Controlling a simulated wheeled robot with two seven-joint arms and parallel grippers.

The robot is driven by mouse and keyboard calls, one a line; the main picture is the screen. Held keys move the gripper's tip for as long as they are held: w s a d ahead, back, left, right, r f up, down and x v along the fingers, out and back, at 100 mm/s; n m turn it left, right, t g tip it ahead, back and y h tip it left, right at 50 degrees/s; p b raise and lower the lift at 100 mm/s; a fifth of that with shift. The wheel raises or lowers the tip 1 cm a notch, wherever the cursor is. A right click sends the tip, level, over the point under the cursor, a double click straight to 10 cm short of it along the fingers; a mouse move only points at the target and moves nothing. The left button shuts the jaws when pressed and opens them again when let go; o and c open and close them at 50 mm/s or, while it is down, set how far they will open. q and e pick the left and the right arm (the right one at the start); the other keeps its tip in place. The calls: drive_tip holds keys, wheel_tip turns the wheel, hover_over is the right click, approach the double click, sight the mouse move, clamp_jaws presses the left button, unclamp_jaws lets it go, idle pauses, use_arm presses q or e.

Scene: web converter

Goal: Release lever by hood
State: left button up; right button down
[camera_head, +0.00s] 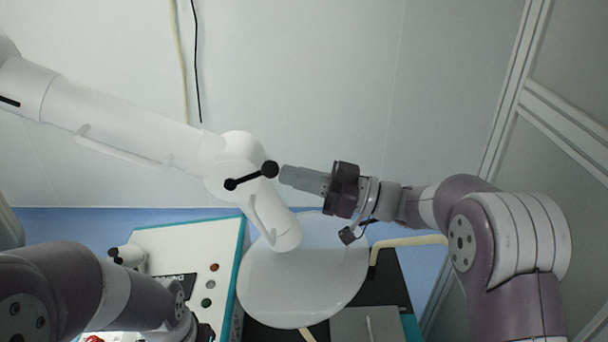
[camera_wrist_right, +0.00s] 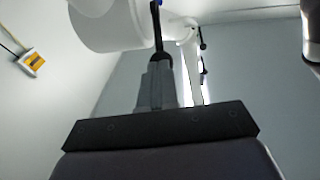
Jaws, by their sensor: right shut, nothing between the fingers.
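The black lever (camera_head: 250,177) sits on the joint of a white extraction arm, with a round knob at its right end. The white round hood (camera_head: 303,285) hangs below that joint. My right gripper (camera_head: 284,175) comes in from the right, shut and empty, its tips right beside the knob. In the right wrist view the grey fingers (camera_wrist_right: 157,75) are together, and the black lever (camera_wrist_right: 157,28) shows just beyond their tips. I cannot tell whether they touch. My left arm enters at the lower left; its gripper is not visible.
A white control panel (camera_head: 209,248) with coloured buttons stands left of the hood. A pale bent pipe (camera_head: 410,241) runs right of the hood. The white extraction arm (camera_head: 125,130) crosses the upper left. A wall socket (camera_wrist_right: 32,61) shows in the wrist view.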

drive_tip(key=a+r+h+p, duration=0.3)
drive_tip(key=a+r+p, duration=0.6)
drive_tip(key=a+p, duration=0.2)
drive_tip(key=shift+a+r+n+g+p, duration=0.15)
drive_tip(key=shift+r+n+g+p, duration=0.15)
drive_tip(key=shift+p, duration=0.75)
idle(1.1)
